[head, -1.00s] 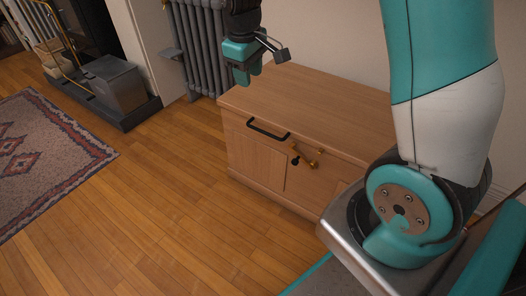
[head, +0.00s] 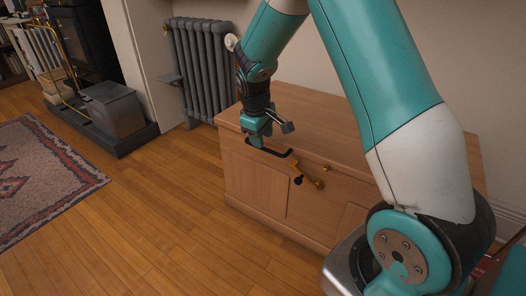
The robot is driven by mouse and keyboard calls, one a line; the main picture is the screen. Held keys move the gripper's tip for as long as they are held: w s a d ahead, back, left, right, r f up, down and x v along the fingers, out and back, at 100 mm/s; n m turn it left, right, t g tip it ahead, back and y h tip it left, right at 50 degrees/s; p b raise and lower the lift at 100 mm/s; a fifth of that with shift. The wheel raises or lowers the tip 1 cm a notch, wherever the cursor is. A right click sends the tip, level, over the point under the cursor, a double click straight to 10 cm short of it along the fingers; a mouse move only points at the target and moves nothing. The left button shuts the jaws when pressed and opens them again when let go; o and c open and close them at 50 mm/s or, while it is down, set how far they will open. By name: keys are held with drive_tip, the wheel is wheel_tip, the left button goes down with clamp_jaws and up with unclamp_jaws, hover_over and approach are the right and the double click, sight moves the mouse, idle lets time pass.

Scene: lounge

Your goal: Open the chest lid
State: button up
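The wooden chest (head: 258,185) stands against the wall, and its flat lid (head: 335,122) is down. A black bar handle (head: 285,154) is on the upper front. A brass latch (head: 318,183) with a black knob (head: 298,180) is on the front, right of the handle. My gripper (head: 257,143) points down at the left part of the handle and overlaps it in the picture. I cannot tell whether the fingers are around the handle or only in front of it, nor how far apart they are.
A grey radiator (head: 200,70) stands behind and left of the chest. A grey metal box (head: 112,107) sits by the fireplace. The wooden floor (head: 150,220) in front of the chest is clear, with a patterned rug (head: 45,170) at far left.

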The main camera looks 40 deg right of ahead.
drive_tip(key=shift+w+d+f+b, duration=0.15)
drive_tip(key=shift+f+b, duration=0.1)
drive_tip(key=shift+f, duration=0.6)
drive_tip(key=shift+d+f+b, duration=0.15)
drive_tip(key=shift+f+b, duration=0.1)
drive_tip(key=shift+f, duration=0.55)
clamp_jaws()
drive_tip(key=shift+r, duration=0.1)
